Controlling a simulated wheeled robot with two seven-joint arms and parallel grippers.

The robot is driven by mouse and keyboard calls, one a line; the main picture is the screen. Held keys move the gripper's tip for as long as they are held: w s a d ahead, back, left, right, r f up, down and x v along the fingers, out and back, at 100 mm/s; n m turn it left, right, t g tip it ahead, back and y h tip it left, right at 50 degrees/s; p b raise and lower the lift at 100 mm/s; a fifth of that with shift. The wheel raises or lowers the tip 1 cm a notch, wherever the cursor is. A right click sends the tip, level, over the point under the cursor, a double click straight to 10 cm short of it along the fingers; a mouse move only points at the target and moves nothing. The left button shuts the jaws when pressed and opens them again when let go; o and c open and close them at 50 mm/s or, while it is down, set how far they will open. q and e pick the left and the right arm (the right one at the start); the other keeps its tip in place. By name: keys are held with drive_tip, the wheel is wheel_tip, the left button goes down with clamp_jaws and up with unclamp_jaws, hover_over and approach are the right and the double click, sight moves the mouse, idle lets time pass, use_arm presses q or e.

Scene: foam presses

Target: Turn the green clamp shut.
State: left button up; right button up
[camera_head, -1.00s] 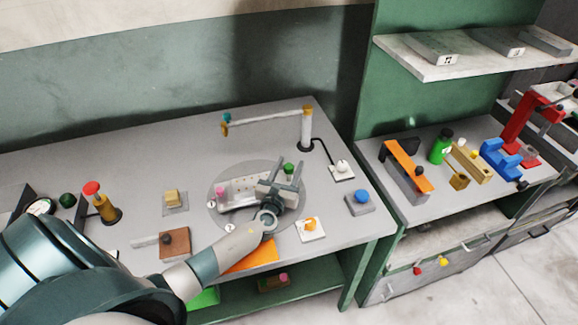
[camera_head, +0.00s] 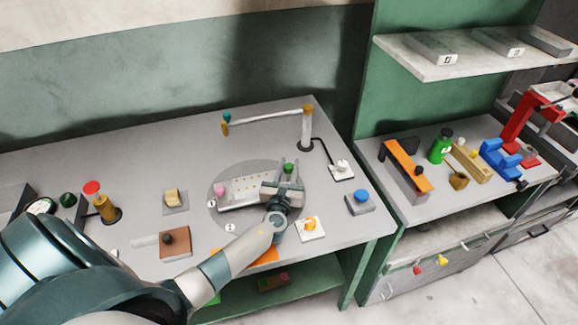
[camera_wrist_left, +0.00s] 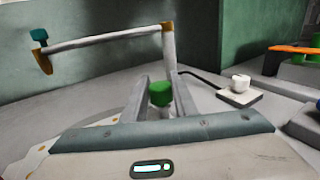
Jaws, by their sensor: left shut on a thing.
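The green clamp (camera_head: 289,168) is a small green knob at the right end of a pale perforated plate (camera_head: 240,189) on a round grey disc. It also shows in the left wrist view (camera_wrist_left: 160,93), upright on a light post. My left gripper (camera_head: 288,172) reaches it from the front, with one finger on each side of the knob. In the left wrist view the fingers (camera_wrist_left: 159,100) are shut on it. A pink knob (camera_head: 221,191) stands at the plate's left end. My right gripper is not in view.
A horizontal bar (camera_head: 265,116) on a post stands behind the disc. A white switch block (camera_head: 341,169), a blue button (camera_head: 361,197) and an orange knob on a white plate (camera_head: 310,224) lie to the right. A brown block (camera_head: 175,244) sits to the left.

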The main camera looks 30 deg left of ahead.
use_arm(q)
drive_tip(key=n+g+y, duration=0.1)
drive_tip(key=n+y, duration=0.1)
drive_tip(key=y, duration=0.1)
drive_tip(key=shift+w+d+f+g, duration=0.1)
drive_tip(key=shift+g, duration=0.2)
drive_tip(key=shift+f+n+g+y+b, duration=0.1)
drive_tip(key=shift+n+g+y+b, duration=0.65)
drive_tip(key=shift+n+g+y, duration=0.25)
drive_tip(key=n+g+y+b, duration=0.2)
drive_tip(key=g+b, duration=0.1)
drive_tip(key=n+g+y+b, duration=0.2)
drive_tip(key=n+g+b, duration=0.1)
drive_tip(key=g, duration=0.1)
drive_tip(key=n+g+y+b, duration=0.2)
drive_tip(key=n+g+b, duration=0.1)
drive_tip(key=g+b, duration=0.1)
drive_tip(key=shift+r+n+g+b, duration=0.2)
drive_tip(key=shift+n+g+b, duration=0.6)
drive_tip(key=shift+g, duration=0.4)
drive_tip(key=o, duration=1.1)
drive_tip(key=shift+c, duration=0.2)
